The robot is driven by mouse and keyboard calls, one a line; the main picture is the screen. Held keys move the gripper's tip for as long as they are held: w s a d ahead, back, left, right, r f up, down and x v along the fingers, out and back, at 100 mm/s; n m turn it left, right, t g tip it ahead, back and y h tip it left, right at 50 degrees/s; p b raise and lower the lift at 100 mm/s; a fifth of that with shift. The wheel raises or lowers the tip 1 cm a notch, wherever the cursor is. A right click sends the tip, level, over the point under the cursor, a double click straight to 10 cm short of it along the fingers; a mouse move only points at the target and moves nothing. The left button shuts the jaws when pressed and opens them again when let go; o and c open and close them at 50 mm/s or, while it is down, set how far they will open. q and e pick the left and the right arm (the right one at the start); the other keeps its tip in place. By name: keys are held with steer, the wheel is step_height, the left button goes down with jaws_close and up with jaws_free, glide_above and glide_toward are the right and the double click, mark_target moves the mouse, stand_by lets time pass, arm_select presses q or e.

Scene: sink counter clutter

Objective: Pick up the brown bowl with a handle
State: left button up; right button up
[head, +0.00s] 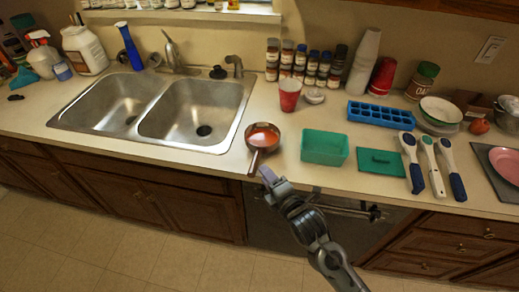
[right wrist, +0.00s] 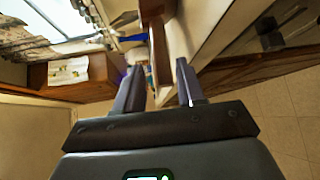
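The brown bowl with a handle (head: 249,138) sits on the counter just right of the sink, with something orange-red inside it. Its handle (head: 254,163) points toward the counter's front edge. My right gripper (head: 267,175) is at the front edge of the counter, close to the handle end. In the right wrist view the two fingers of my right gripper (right wrist: 158,84) stand apart, with a brown upright shape, which looks like the handle (right wrist: 158,50), ahead of the gap. I cannot tell whether they touch it. My left gripper is not in view.
The double sink (head: 190,112) is left of the bowl. A green container (head: 325,148) stands close on the right, and a red cup (head: 289,95) behind. Spice jars (head: 299,62) line the wall.

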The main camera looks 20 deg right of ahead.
mark_target(255, 162)
steer(key=shift+w+a+f, duration=0.15)
steer(key=shift+w+f, duration=0.1)
steer(key=shift+w, duration=1.05)
steer(key=shift+w+a+f, duration=0.2)
steer(key=shift+w, duration=1.05)
steer(key=shift+w+a+f, duration=0.15)
steer(key=shift+w+f, duration=0.1)
steer(key=shift+w, duration=1.05)
steer(key=shift+c, duration=0.2)
jaws_close()
steer(key=shift+r, duration=0.1)
